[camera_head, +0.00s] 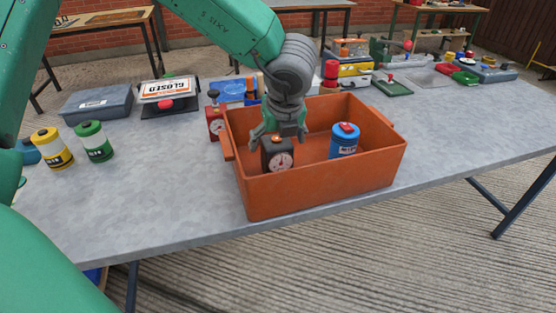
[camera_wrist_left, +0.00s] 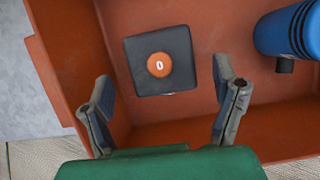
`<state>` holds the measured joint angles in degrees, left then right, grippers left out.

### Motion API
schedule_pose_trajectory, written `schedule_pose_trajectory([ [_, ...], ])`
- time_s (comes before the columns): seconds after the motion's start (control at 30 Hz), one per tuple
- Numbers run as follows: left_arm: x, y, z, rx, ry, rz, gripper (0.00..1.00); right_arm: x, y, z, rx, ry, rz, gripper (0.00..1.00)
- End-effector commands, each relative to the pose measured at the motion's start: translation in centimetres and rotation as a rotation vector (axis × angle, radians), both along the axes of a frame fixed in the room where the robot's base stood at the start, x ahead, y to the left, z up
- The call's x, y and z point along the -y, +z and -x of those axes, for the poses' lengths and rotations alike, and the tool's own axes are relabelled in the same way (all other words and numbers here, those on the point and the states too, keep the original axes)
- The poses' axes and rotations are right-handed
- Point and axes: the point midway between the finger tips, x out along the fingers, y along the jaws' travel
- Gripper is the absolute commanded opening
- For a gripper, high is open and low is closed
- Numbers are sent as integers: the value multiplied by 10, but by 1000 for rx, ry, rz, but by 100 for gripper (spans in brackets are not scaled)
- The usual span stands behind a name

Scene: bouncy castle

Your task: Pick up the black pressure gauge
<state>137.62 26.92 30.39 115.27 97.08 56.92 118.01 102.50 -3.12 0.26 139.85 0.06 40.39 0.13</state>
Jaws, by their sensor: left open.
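The black pressure gauge (camera_head: 278,155) stands in the orange crate (camera_head: 318,192), towards its left side, its white dial facing me. In the left wrist view its dark square top with an orange round cap (camera_wrist_left: 159,65) shows between and beyond the fingertips. My left gripper (camera_head: 279,128) is over the crate, right at the gauge's top, fingers pointing down. In the left wrist view its two fingers (camera_wrist_left: 164,95) are spread wide and the gauge is not clamped. My right gripper is not in view.
A blue canister (camera_head: 344,141) with a red top stands in the crate, right of the gauge. A red gauge (camera_head: 214,120) stands just outside the crate's left wall. Yellow (camera_head: 52,149) and green (camera_head: 93,141) canisters are at the left. The grey tabletop (camera_head: 150,200) is clear at front left.

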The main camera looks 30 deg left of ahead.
Motion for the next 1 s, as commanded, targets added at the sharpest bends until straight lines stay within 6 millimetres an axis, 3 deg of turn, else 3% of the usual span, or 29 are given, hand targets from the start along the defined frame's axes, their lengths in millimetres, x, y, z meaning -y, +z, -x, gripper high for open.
schedule_pose_trajectory([
  [0.17,-1,-8,-1,1,0,-1,81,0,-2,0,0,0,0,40],
  [0.5,-10,-51,-13,-1,0,-1,81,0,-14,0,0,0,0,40],
  [0.73,-11,-51,-14,2,-1,0,81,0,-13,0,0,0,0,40],
  [0.9,-11,-51,-14,1,0,0,21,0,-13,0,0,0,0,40],
  [0.93,-11,-51,-14,1,0,-1,15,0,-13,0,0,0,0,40],
  [1.0,-11,-52,-14,1,0,-1,15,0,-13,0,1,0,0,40],
])
